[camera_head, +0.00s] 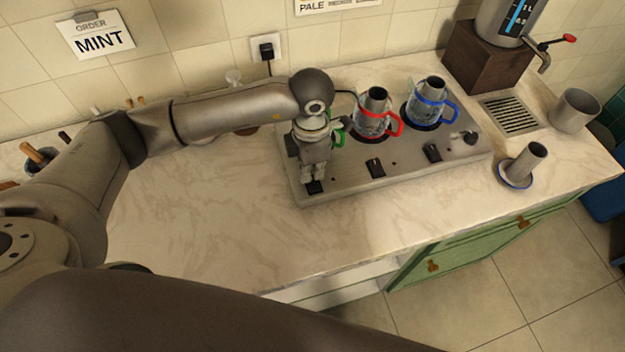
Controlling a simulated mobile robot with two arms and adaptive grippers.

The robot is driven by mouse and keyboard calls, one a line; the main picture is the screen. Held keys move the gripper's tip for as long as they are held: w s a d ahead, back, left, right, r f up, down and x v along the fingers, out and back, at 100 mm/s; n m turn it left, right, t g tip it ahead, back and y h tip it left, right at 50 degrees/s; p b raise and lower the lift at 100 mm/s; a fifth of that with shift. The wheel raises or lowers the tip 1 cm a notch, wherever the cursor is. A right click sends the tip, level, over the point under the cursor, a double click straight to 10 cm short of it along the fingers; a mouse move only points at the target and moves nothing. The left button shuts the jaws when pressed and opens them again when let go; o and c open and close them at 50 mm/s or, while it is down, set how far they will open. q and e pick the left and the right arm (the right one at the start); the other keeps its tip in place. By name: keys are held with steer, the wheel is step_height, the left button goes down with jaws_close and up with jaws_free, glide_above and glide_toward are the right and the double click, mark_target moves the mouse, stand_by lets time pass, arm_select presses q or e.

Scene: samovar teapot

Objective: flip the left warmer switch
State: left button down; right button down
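The grey metal warmer plate (345,180) lies on the marble counter, with a row of dark switches along its front. The left warmer switch (314,188) is a small black rocker near the plate's front left corner. My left gripper (314,176) points down right over this switch and hides part of it. I cannot tell whether the fingertips touch it, or whether the fingers are open or shut. The middle switch (376,168) and the right switch (433,152) show clear. My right gripper is not in view.
A red-handled glass pot (372,118) and a blue-handled one (428,100) stand on the warmer. A green-handled pot (338,139) is mostly hidden behind my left gripper.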

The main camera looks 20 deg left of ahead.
mark_target(312, 178)
arm_select(q)
steer(key=shift+r+p, duration=1.75)
steer(key=shift+r, duration=1.75)
steer(key=shift+s+f, duration=0.1)
